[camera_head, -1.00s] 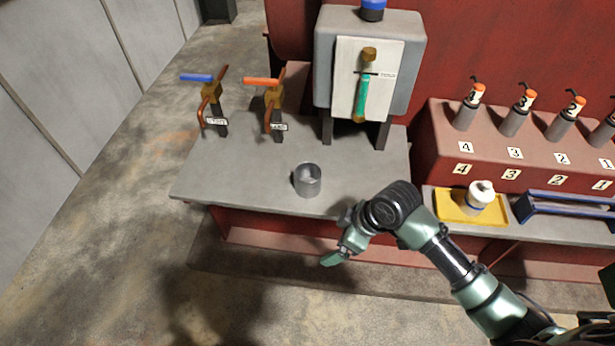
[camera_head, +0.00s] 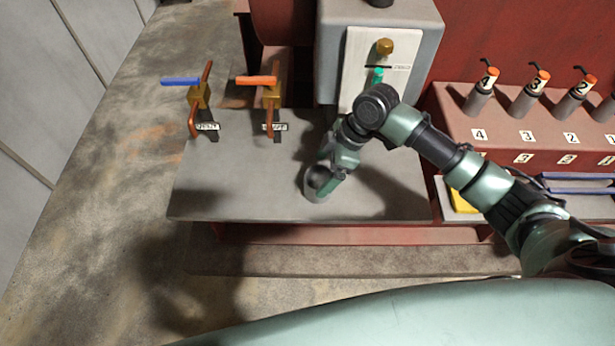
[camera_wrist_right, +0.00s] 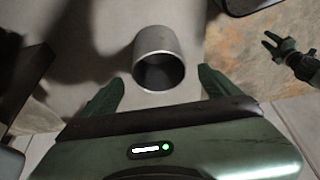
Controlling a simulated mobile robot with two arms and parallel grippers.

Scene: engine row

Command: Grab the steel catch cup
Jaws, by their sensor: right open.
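The steel catch cup (camera_head: 313,192) stands on the grey bench top (camera_head: 240,190) near its front edge, partly hidden by my right gripper (camera_head: 322,186) in the head view. In the right wrist view, the grey cup (camera_wrist_right: 158,60) shows its dark open mouth, lying between the two green fingers of my right gripper (camera_wrist_right: 160,85). The fingers are spread, with a gap on each side of the cup. My left gripper (camera_wrist_right: 276,46) shows small at the right of the wrist view, its fingers apart and empty. It is not in the head view.
Numbered injectors (camera_head: 480,95) stand on a red block at right. A yellow tray (camera_head: 462,200) is partly hidden by my arm.

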